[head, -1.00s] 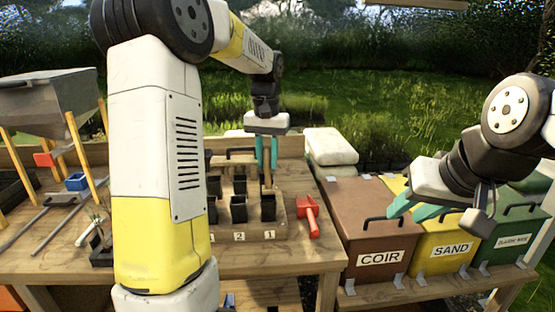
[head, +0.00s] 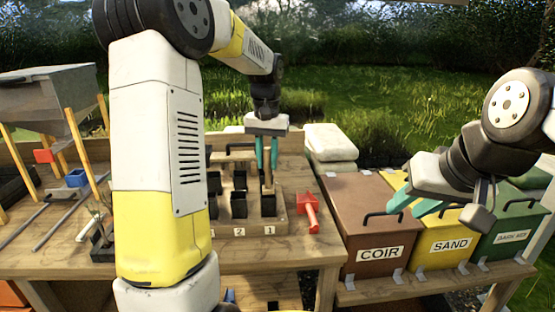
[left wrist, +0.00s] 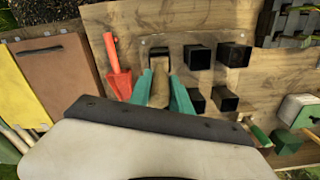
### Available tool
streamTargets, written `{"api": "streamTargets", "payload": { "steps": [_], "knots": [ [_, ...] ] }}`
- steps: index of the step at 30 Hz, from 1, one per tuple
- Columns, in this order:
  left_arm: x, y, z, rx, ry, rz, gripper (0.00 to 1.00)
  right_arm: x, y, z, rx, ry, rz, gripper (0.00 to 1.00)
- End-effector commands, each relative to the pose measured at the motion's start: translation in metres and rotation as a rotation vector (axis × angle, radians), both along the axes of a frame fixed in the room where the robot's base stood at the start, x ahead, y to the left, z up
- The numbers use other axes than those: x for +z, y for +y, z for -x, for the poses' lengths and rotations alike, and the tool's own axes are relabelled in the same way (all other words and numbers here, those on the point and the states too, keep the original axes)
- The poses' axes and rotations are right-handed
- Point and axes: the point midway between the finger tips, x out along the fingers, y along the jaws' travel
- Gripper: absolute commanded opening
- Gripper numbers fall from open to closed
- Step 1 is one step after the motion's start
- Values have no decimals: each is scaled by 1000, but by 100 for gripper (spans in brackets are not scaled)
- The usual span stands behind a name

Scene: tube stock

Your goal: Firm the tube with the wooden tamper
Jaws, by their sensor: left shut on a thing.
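My left gripper (head: 267,166) is shut on the wooden tamper (head: 268,182), which it holds upright. The tamper stands over the black square tube (head: 268,206) at the tray spot labelled 1. Its lower end seems to be in the tube's mouth, but how deep is hidden. In the left wrist view the tamper (left wrist: 160,85) runs from between the teal fingers to the tube (left wrist: 156,53). The tube's inside is not visible. My right gripper (head: 416,205) is open and empty, hanging over the coir and sand bins.
Several other black tubes stand in the wooden tray (head: 240,231). A red scoop (head: 308,206) lies just right of it. Lidded bins for coir (head: 360,225) and sand (head: 447,243) stand right of the bench. A hopper (head: 45,95) stands at left.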

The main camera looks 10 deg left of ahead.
Motion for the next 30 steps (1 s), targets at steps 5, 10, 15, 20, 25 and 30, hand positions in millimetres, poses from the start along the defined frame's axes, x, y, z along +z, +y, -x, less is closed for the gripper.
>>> {"api": "streamTargets", "payload": {
  "steps": [5, 10, 15, 20, 25, 30],
  "knots": [
    [-5, 0, 0, 0, 1, 0, 0, 0, 0, 0, 0, 0, 0, 34],
    [-10, 0, 0, 0, 1, 0, 0, 0, 0, 0, 0, 0, 0, 34],
    [-15, 0, 0, 0, 1, 0, 0, 0, 0, 0, 0, 0, 0, 34],
    [-17, 0, 0, 0, 1, 0, 0, 0, 0, 0, 0, 0, 0, 34],
    [-17, 0, 0, 0, 0, 0, 0, 0, 0, 0, 0, 0, 0, 34],
    [-18, 0, 0, 0, 0, 0, 0, 0, 0, 0, 0, 0, 0, 34]
  ]
}}
